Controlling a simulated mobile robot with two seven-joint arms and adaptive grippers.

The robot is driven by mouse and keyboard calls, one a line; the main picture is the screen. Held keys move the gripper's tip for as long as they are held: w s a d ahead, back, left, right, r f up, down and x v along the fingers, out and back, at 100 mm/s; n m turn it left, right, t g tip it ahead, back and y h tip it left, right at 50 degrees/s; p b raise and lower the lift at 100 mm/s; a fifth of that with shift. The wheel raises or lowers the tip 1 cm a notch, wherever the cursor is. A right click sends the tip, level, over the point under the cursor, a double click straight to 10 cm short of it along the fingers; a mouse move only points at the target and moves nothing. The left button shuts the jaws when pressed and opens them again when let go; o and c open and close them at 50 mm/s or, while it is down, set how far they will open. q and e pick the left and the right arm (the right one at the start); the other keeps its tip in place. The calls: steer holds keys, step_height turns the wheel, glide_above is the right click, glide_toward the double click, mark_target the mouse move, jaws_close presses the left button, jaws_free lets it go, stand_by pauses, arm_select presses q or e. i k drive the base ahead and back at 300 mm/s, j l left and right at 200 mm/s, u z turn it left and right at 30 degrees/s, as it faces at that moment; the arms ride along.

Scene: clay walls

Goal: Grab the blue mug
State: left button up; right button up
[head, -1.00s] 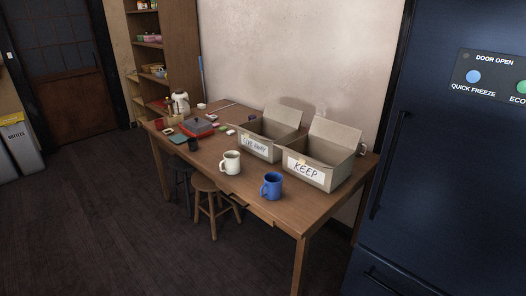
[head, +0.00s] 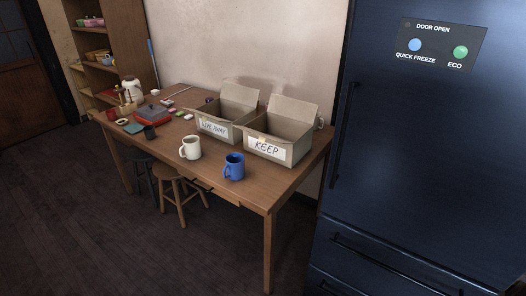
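The blue mug (head: 234,167) stands upright near the front edge of the wooden table (head: 262,196), toward its right end. Its handle points left. A cream mug (head: 190,148) stands to its left, apart from it. Neither of my grippers shows in the head view.
Two open cardboard boxes, one marked GIVE AWAY (head: 214,128) and one marked KEEP (head: 267,148), stand behind the mugs. Stools (head: 176,189) are under the table's front. A dark blue fridge (head: 420,170) stands at the right. The floor (head: 130,250) in front is clear.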

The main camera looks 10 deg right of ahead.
mark_target(235, 162)
steer(key=j+z, duration=0.1)
steer(key=z, duration=0.5)
steer(key=i+j+z, duration=0.1)
steer(key=j+z, duration=0.2)
steer(key=j, duration=0.2)
steer(key=i+j+z, duration=0.1)
steer(key=j+z, duration=0.2)
steer(key=j, duration=0.15)
